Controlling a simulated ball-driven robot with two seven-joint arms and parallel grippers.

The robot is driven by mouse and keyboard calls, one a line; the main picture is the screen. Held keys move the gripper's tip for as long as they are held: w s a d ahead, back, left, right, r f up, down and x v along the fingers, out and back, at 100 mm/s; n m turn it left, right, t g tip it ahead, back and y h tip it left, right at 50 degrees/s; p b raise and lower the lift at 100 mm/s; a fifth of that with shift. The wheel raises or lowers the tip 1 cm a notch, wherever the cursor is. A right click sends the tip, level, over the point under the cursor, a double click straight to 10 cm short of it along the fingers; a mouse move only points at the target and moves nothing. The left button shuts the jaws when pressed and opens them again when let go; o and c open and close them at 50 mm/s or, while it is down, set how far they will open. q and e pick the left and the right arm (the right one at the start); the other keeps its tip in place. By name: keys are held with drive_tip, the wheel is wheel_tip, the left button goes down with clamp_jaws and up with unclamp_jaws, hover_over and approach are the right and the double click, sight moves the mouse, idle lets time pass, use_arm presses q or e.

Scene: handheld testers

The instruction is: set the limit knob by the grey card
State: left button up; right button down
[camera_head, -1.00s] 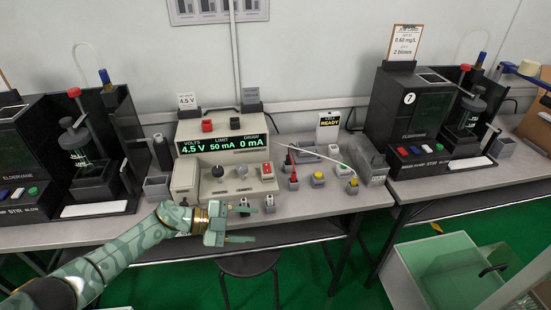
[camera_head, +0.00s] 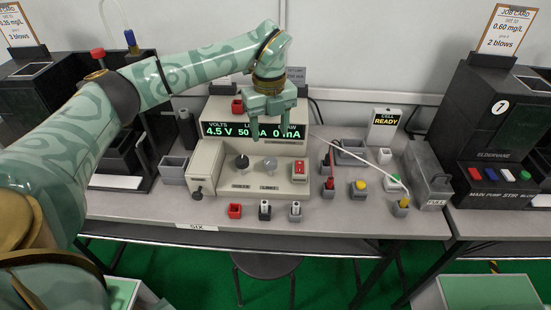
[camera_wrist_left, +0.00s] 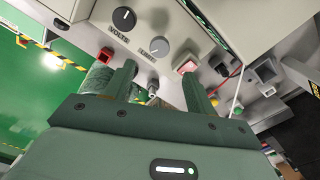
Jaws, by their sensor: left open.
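The grey limit knob (camera_head: 270,163) is on the front of the beige power supply (camera_head: 205,165), right of the black volts knob (camera_head: 242,161). My left gripper (camera_head: 270,126) is open and empty, fingers down, in front of the display above the limit knob. The limit knob (camera_wrist_left: 160,47) shows beyond and between the open fingertips in the left wrist view, apart from them. The display (camera_head: 222,129) reads 4.5 V and 0 mA; my fingers partly cover the middle limit figure. The grey card (camera_head: 296,75) stands behind the supply, partly hidden by my gripper; its text is unreadable.
A red lit button (camera_head: 299,168) is right of the knobs. Several terminals, one a red block (camera_head: 234,210), line the bench front. A cell block (camera_head: 428,172) and READY sign (camera_head: 384,125) are right. My arm hides the back left. A stool (camera_head: 266,265) stands below.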

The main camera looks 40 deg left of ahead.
sight(270, 161)
use_arm(q)
wheel_tip(270, 161, down, 10)
drive_tip(key=b, duration=0.3)
drive_tip(key=shift+r, duration=0.25)
use_arm(e)
drive_tip(key=f, duration=0.1)
drive_tip(key=s+f, duration=0.1)
drive_tip(key=f, duration=0.1)
drive_tip(key=shift+s+d+f+g, duration=0.15)
drive_tip(key=shift+s+f+g, duration=0.05)
drive_tip(key=shift+g, duration=0.1)
use_arm(q)
drive_tip(key=c, duration=1)
